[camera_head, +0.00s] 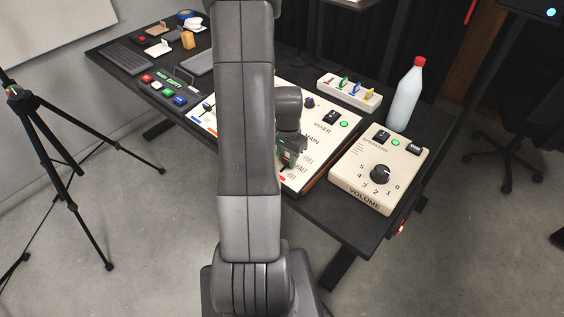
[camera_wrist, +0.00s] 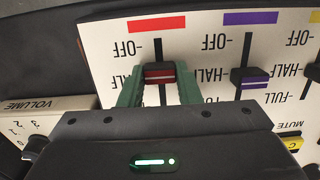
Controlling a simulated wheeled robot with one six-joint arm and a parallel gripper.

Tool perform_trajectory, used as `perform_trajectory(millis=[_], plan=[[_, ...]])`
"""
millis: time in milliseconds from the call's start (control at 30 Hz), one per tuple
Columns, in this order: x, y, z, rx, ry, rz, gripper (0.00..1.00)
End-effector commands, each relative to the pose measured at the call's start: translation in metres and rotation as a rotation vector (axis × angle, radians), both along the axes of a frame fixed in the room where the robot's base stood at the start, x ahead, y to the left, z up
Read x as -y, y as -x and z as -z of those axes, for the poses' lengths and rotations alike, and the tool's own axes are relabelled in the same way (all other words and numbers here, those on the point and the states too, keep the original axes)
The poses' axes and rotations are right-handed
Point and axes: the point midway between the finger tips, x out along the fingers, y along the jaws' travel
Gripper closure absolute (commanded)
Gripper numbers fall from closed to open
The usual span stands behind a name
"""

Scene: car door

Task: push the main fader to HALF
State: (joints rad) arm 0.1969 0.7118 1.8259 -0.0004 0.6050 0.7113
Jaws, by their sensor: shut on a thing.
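The main fader (camera_wrist: 160,72) has a dark cap with a red band. It rides in a slot below a red bar (camera_wrist: 157,24) in the wrist view. My gripper (camera_wrist: 160,88) is shut on this cap, with one green finger on each side. The cap stands about level with the HALF label, clear of OFF; the fingers cover part of the lettering, so its exact mark is hard to read. In the head view the gripper (camera_head: 287,160) is low over the MAIN end of the white mixer panel (camera_head: 318,180); my arm hides much of that panel and the cap is not clear there.
A purple-banded fader (camera_wrist: 250,84) stands beside it. The volume box (camera_head: 370,198) with a black knob lies to the right of the mixer. A white bottle (camera_head: 404,98) with a red cap and a switch strip (camera_head: 347,93) are behind. Colored buttons (camera_head: 165,90) lie left.

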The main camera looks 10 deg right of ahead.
Motion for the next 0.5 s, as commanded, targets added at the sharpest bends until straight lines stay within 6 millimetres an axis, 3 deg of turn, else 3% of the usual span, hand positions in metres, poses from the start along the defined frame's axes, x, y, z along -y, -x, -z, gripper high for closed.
perform_trajectory(millis=[100, 367, 400, 500], plan=[[0.0104, -0.0083, -0.0022, 0.003, 0.000, 0.002, 1.00], [0.0114, -0.0089, -0.0024, 0.001, 0.000, 0.000, 1.00], [0.0114, -0.0089, -0.0024, 0.001, 0.000, 0.000, 0.68], [0.0113, -0.0088, -0.0024, 0.001, 0.000, 0.000, 0.48]])
